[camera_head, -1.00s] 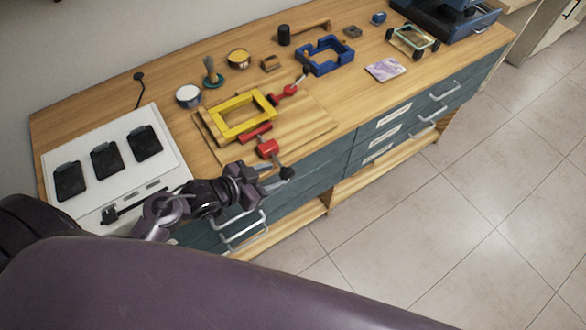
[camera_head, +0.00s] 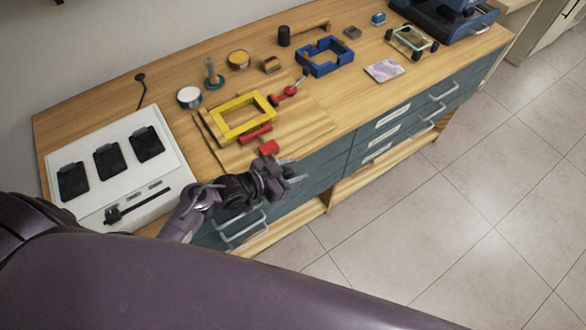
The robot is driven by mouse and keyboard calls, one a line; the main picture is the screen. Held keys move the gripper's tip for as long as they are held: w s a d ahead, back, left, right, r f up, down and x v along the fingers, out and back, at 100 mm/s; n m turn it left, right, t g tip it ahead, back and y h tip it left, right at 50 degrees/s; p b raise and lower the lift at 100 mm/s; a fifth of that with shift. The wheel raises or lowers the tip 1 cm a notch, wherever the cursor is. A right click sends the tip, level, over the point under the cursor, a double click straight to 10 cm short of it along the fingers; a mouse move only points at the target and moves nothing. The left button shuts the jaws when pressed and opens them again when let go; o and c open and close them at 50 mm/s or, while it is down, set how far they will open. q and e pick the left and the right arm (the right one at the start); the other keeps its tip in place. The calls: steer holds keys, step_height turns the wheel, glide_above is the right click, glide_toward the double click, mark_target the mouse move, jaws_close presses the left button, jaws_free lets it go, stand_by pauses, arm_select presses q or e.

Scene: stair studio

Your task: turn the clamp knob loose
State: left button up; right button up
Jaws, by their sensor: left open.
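A yellow rectangular frame (camera_head: 213,118) lies on a wooden board on the bench. Red clamp parts sit around it: a red bar (camera_head: 255,134) along its front side, a red block (camera_head: 269,147) near the bench's front edge, and a red piece (camera_head: 286,93) at its right corner with a dark end. My left gripper (camera_head: 288,174) is at the front edge, just below the red block, with its fingers pointing right. It is open. The dark knob below the red block is mostly hidden by the gripper; I cannot tell whether they touch. My right gripper is out of view.
A white panel (camera_head: 100,197) with several black pads lies at the left. Drawer handles (camera_head: 243,236) stick out below the gripper. The floor at right is clear.

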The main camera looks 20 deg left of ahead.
arm_select(q)
steer(key=shift+f, duration=0.1)
steer(key=c, duration=0.8)
steer(key=shift+f+b, duration=0.2)
steer(key=shift+b, duration=0.25)
steer(key=t+h+b, duration=0.3)
steer(key=b, duration=0.3)
steer(key=shift+s+r+b, duration=0.1)
steer(key=shift+s+b, duration=0.05)
steer(key=shift+b, duration=0.15)
steer(key=shift+r+t+h+b, duration=0.25)
steer(key=shift+t+h+b, duration=0.1)
steer(key=shift+t, duration=0.15)
steer(key=shift+r, duration=0.15)
steer(key=o, duration=0.8)
steer(key=shift+s+d, duration=0.1)
steer(key=shift+r, duration=0.1)
